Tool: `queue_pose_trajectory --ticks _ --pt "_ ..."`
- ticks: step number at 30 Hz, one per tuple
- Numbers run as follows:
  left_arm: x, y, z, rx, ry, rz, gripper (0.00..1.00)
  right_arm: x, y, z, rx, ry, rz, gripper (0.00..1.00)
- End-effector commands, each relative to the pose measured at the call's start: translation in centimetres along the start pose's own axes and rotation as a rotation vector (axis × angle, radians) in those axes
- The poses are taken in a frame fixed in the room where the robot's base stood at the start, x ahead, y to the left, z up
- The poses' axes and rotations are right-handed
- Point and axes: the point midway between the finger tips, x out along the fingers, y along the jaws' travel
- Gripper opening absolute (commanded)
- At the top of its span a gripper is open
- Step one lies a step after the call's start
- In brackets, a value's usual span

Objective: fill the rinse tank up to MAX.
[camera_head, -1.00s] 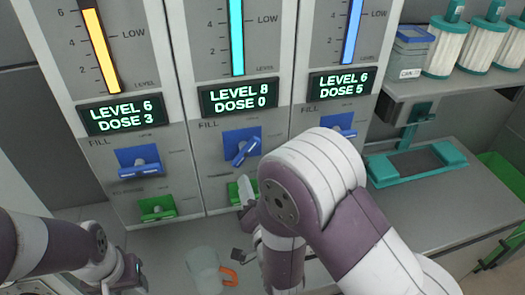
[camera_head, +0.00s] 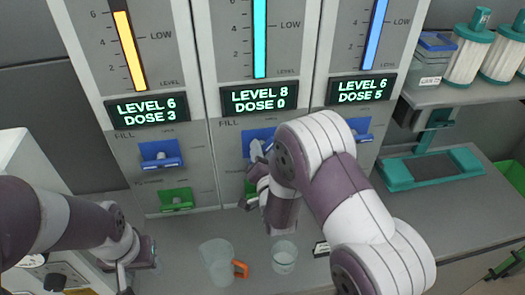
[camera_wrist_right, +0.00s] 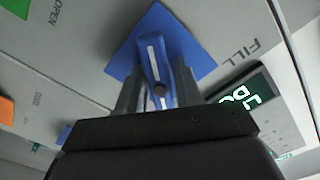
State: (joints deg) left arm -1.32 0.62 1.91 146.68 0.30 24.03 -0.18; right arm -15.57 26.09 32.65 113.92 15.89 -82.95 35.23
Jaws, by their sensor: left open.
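Three tank panels stand side by side. The middle display (camera_head: 259,98) reads LEVEL 8 DOSE 0, the left display (camera_head: 147,110) LEVEL 6 DOSE 3, the right display (camera_head: 359,90) LEVEL 6 DOSE 5. Which is the rinse tank is not readable. My right gripper (camera_head: 257,158) is at the middle panel's blue FILL lever, partly hidden by my arm. In the right wrist view its fingers (camera_wrist_right: 158,92) stand either side of the blue lever (camera_wrist_right: 152,58); whether they grip it is unclear. My left gripper (camera_head: 125,279) is open, low at left, away from the levers.
A clear beaker with orange handle (camera_head: 217,261) and a small clear cup (camera_head: 284,256) stand on the counter below. A teal-framed tray (camera_head: 428,168) lies right. White-and-teal filter cartridges (camera_head: 468,55) stand on the upper right shelf.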

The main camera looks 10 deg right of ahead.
Motion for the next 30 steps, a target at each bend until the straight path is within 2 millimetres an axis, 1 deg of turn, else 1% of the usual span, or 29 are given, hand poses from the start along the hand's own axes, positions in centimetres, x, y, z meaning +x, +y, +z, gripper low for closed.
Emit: queue_pose_trajectory --ticks 1,2,3,8,14,20,30 --pt "0.0 0.0 0.0 0.0 0.0 0.0 0.49 0.0 0.0 0.0 0.0 0.0 0.0 0.16" --pt "0.0 0.0 0.0 0.0 0.0 0.0 0.49 0.0 0.0 0.0 0.0 0.0 0.0 0.07" --pt "0.0 0.0 0.0 0.0 0.0 0.0 0.49 0.0 0.0 0.0 0.0 0.0 0.0 0.0" --pt "0.1 0.0 0.0 0.0 0.0 0.0 0.49 0.0 0.0 0.0 0.003 0.0 0.0 0.0" --pt "0.9 0.0 0.1 0.0 0.0 0.0 0.49 0.0 0.1 0.2 0.048 0.0 0.0 0.0" --pt "2.8 0.0 0.3 0.0 0.0 0.0 0.49 -0.1 0.3 0.4 0.171 0.002 -0.002 0.0" --pt "7.1 0.0 0.8 0.0 0.0 0.0 0.49 -0.1 0.4 0.5 0.475 0.003 -0.001 0.0"
